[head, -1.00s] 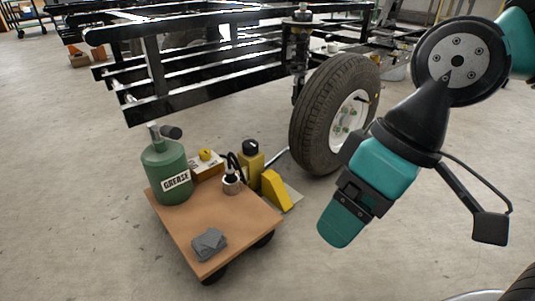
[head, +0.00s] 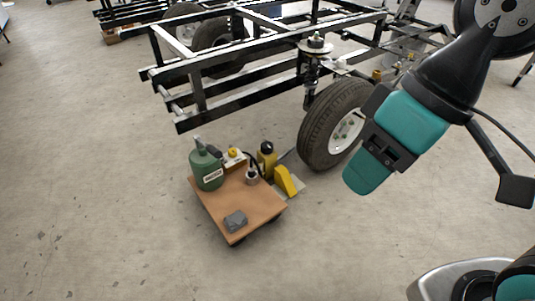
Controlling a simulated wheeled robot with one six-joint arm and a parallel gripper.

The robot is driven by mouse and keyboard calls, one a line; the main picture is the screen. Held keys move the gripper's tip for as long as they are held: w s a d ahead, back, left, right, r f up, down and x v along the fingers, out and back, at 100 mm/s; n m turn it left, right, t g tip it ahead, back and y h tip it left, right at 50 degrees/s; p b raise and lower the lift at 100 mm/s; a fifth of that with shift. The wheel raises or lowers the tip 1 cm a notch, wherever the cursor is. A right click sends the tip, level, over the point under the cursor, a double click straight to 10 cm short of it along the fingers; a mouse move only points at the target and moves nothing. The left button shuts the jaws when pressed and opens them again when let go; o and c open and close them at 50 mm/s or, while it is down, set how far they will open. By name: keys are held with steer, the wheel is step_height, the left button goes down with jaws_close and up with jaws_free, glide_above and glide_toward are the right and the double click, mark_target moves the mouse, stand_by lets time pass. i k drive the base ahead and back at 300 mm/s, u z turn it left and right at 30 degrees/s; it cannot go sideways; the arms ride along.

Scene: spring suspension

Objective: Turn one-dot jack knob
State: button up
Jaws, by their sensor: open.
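A yellow body with a dark cap (head: 267,158), perhaps the jack, stands on the floor behind the wooden cart, left of the wheel. A yellow wedge-shaped part (head: 286,181) stands just in front of it on a pale plate. A small box with a yellow knob-like top (head: 233,156) sits on the cart's back edge. No dot mark is readable, so I cannot tell which is the one-dot knob. My gripper (head: 362,180), teal and black, hangs at right in front of the wheel, seen side-on, with nothing visible in it. It is open and apart from these parts.
The low wooden cart (head: 250,205) carries a green grease can (head: 206,168), a grey cloth (head: 235,221) and a small silver pot (head: 252,177). A tyre (head: 325,130) and black frame (head: 190,95) stand behind. The floor in front is clear.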

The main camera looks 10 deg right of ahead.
mark_target(266, 147)
steer(key=z, duration=0.3)
steer(key=i, duration=1.05)
steer(key=u, duration=0.7)
